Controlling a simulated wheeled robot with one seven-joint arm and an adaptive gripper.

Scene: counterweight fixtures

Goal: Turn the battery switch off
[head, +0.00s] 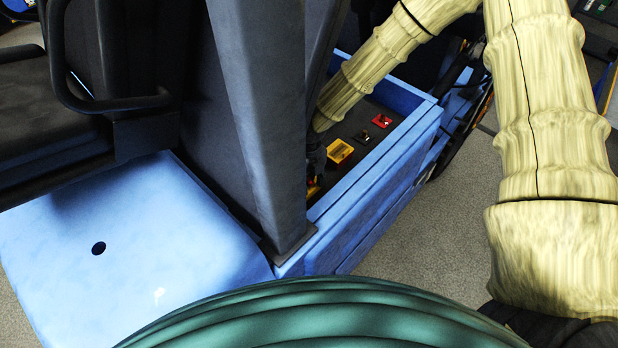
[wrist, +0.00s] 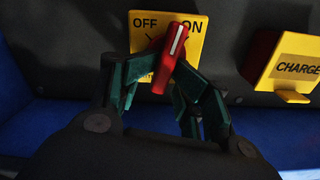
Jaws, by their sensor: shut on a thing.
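The battery switch is a red handle (wrist: 177,40) with a white line, on a yellow plate (wrist: 196,52) marked OFF at left and ON at right in the wrist view. The handle's upper end leans right, towards ON. My gripper (wrist: 160,70) is shut on the red handle, with a green finger on each side. The fingers and handle hide the lower part of the plate. In the head view a bit of the yellow plate (head: 313,188) shows beside the dark post; my gripper there is mostly hidden behind the post.
A yellow CHARGE block (wrist: 291,62) with a red part behind it is to the right; it also shows in the head view (head: 340,151). A red fitting (head: 381,120) lies beyond. Blue walls (head: 385,170) edge the recess, and a dark post (head: 262,120) stands close by.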

